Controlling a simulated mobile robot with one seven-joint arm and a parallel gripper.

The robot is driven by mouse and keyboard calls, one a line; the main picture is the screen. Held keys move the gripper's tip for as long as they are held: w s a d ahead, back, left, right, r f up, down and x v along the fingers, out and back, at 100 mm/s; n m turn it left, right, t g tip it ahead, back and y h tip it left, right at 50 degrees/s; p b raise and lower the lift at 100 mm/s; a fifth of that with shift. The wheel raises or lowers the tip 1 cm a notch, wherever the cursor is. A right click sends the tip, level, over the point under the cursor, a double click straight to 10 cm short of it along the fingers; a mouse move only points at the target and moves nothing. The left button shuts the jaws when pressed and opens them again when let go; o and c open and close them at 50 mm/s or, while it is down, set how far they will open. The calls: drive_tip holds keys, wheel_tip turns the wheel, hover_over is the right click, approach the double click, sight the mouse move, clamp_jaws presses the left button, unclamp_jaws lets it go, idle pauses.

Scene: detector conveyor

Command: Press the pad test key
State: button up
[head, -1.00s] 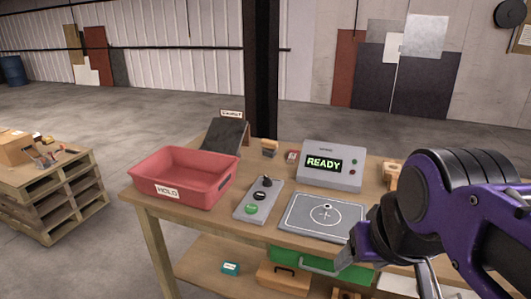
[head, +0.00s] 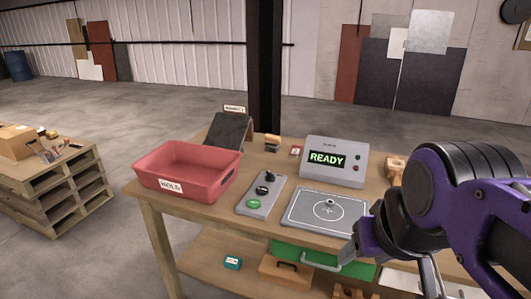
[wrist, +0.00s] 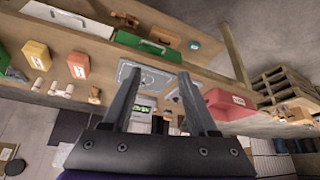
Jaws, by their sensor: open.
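A grey key panel (head: 261,194) lies on the wooden workbench, with a green round key (head: 253,204), a black round key (head: 261,190) and a black knob (head: 268,176). The key labels are too small to read. A grey square pad (head: 300,222) with a circle and cross lies to the panel's right. Behind it, a grey detector box (head: 334,172) shows READY in green. My gripper is open and empty, at the bench's front right in the head view. In the wrist view my gripper (wrist: 156,74) spans the pad region, apart from the keys; the panel is partly hidden behind a finger.
A red HOLD bin (head: 190,170) stands left of the panel. A dark sloped chute (head: 228,131) is behind it. A green case (head: 290,256) and a brown case (head: 286,272) lie on the lower shelf. A loaded pallet stack (head: 45,185) stands at the left.

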clamp_jaws()
idle(1.5)
